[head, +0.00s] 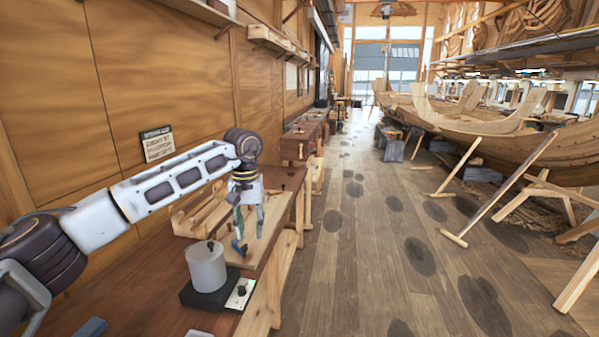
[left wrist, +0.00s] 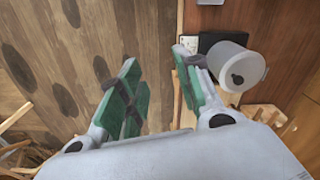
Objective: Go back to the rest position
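My left arm reaches in from the left over the workbench in the head view. My left gripper (head: 249,232) points down over a pale wooden board (head: 225,222) near the bench's right edge. In the left wrist view the green-padded fingers of this gripper (left wrist: 160,85) stand apart with nothing between them, so it is open and empty. A small blue item (head: 238,247) shows beside the left fingertip in the head view; I cannot tell whether they touch. My right gripper is in neither view.
A white lidded pot (head: 207,266) stands on a black base on the brown workbench (head: 135,285), close in front of the gripper. A panelled wall (head: 60,90) is behind the bench. The plank floor (head: 350,260) is open at centre; a wooden boat hull (head: 500,135) and props stand right.

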